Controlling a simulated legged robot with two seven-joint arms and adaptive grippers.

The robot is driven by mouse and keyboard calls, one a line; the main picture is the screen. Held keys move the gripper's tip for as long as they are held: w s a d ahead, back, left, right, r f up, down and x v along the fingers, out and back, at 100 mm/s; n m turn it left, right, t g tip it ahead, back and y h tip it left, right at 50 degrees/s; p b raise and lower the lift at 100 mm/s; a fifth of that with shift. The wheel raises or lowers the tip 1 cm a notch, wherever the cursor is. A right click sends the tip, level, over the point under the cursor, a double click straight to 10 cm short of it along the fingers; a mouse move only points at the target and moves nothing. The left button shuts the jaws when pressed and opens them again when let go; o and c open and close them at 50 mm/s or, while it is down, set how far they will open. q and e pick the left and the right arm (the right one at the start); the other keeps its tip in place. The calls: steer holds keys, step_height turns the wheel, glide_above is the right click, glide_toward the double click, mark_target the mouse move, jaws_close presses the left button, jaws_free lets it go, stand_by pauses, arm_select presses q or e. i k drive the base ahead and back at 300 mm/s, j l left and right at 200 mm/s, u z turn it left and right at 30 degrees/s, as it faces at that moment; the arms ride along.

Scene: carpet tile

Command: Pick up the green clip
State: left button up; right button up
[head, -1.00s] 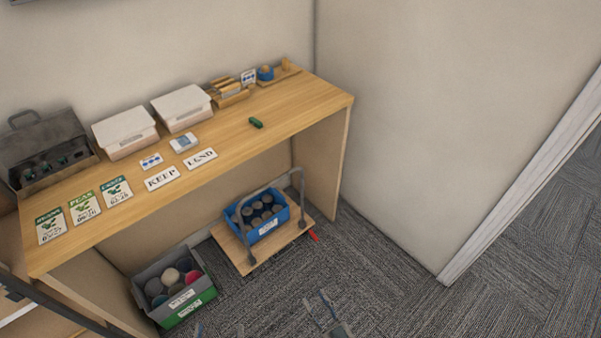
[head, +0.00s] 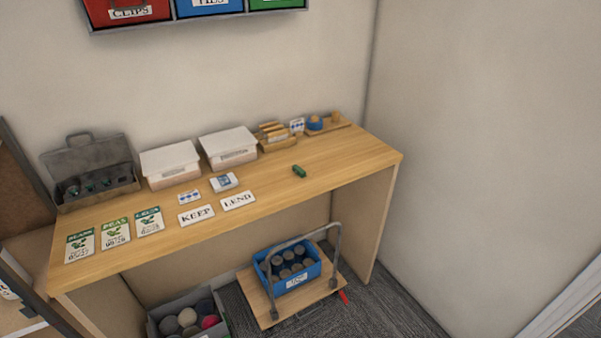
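The green clip (head: 299,171) lies on the wooden desk top (head: 275,190), right of the middle. It is small and dark green, with clear desk around it. Neither of my grippers shows in the head view now, so nothing of mine is near the clip in the picture.
KEEP (head: 196,215) and LEND (head: 238,201) cards, seed packets (head: 115,232), two white-lidded boxes (head: 229,147) and an open grey toolbox (head: 92,175) share the desk. Below are a trolley with a blue crate (head: 287,270) and a grey bin (head: 188,318). A wall rack (head: 200,8) hangs above.

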mark_target(300, 172)
steer(key=i+j, duration=0.1)
steer(key=i, duration=0.2)
steer(key=i+j, duration=0.1)
steer(key=i, duration=0.2)
steer(key=i+z, duration=0.2)
steer(key=z, duration=0.15)
steer(key=i+j+z, duration=0.15)
steer(key=z, duration=0.25)
steer(key=i+j+z, duration=0.15)
steer(key=z, duration=0.2)
steer(key=j, duration=0.05)
